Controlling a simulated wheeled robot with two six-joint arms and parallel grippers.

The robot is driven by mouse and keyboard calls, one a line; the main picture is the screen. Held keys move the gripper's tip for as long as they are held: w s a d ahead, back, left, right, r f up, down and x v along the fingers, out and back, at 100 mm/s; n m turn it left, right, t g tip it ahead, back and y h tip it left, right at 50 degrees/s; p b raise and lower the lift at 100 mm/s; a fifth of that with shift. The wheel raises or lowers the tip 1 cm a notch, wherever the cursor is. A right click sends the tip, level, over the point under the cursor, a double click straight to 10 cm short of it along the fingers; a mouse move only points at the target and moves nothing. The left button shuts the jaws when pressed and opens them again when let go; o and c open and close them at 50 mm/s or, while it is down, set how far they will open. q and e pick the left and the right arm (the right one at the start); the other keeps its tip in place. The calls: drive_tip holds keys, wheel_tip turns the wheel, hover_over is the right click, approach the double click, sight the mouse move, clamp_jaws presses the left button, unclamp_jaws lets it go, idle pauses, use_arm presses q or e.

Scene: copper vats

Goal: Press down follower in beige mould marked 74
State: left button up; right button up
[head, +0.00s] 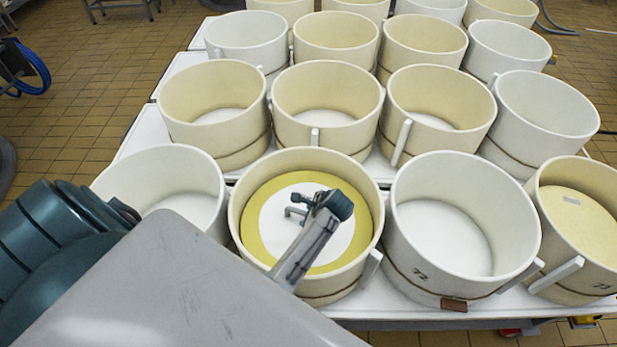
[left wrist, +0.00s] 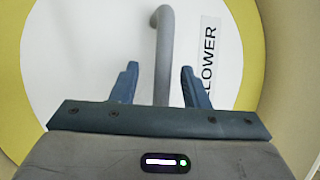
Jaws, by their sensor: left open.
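The follower (head: 262,215) is a white disc with a yellow rim, lying inside a beige mould (head: 240,250) at front centre. This mould's number is hidden. My left gripper (head: 308,205) is over the follower, inside the mould's opening. In the left wrist view my left gripper (left wrist: 160,70) is open, with its two fingers apart. The follower's grey bar handle (left wrist: 165,35) runs between the fingers, and it is not visibly gripped. Part of the word "FOLLOWER" (left wrist: 208,60) shows on the disc. My right gripper is out of view.
A white mould marked 72 (head: 425,275) stands close at right, and another beige mould (head: 590,280) at far right. A white mould (head: 165,165) is close at left. Several more open moulds fill the white tables (head: 150,135) behind, leaving little free room.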

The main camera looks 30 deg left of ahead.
use_arm(q)
drive_tip(key=shift+r, duration=0.15)
drive_tip(key=p+v, duration=0.8)
drive_tip(key=v, duration=0.2)
drive_tip(key=shift+d+r, duration=0.2)
drive_tip(key=shift+d, duration=0.05)
drive_tip(key=shift+d, duration=0.1)
